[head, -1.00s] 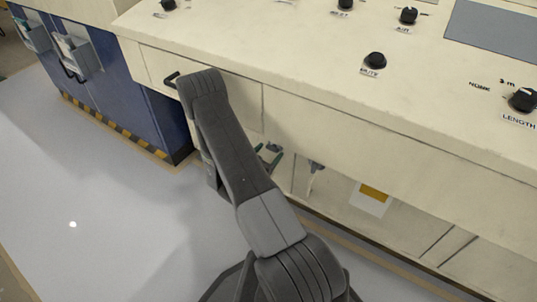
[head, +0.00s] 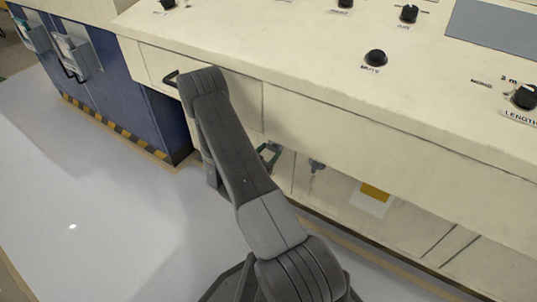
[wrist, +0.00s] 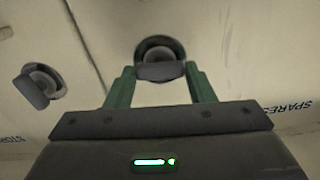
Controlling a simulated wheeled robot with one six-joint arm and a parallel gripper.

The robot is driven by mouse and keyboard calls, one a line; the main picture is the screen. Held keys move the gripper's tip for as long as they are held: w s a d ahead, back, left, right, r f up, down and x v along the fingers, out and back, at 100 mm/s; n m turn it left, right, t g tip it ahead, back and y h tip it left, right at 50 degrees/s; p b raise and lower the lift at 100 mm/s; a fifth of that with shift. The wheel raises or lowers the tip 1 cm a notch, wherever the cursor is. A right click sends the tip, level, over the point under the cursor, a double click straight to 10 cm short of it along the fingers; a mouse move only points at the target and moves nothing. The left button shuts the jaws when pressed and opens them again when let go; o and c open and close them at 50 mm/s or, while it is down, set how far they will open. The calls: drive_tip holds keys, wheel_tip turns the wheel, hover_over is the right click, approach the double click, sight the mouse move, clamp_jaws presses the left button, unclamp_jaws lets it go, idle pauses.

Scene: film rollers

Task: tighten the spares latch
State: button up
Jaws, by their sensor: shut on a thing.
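The latch (wrist: 158,48), a dark round knob in a ring with a flat bar across it, is on a cream panel in the wrist view. My gripper (wrist: 160,72) has its two green fingers shut on the bar, one at each side. A label reading SPARES (wrist: 293,107) is on the panel to the right. In the head view my gripper (head: 268,155) is low at the cabinet front, partly behind my arm. The held latch is hidden there.
A second latch (wrist: 40,84) is at the left in the wrist view, past a panel seam, near a partly visible label. In the head view are the overhanging counter (head: 300,70), a drawer handle (head: 170,77) and a blue cabinet (head: 110,85). The floor at left is clear.

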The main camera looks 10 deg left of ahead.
drive_tip(key=m+b, duration=0.5)
drive_tip(key=m, duration=0.1)
drive_tip(key=shift+f+m, duration=0.1)
drive_tip(key=shift+m, duration=0.3)
drive_tip(key=m, duration=0.4)
drive_tip(key=shift+m+b, duration=0.3)
drive_tip(key=shift+b, duration=0.05)
drive_tip(key=m, duration=0.4)
drive_tip(key=shift+m, duration=0.4)
drive_tip(key=o, duration=1)
drive_tip(key=p+v, duration=0.3)
drive_tip(key=v, duration=1)
drive_tip(key=shift+s, duration=0.4)
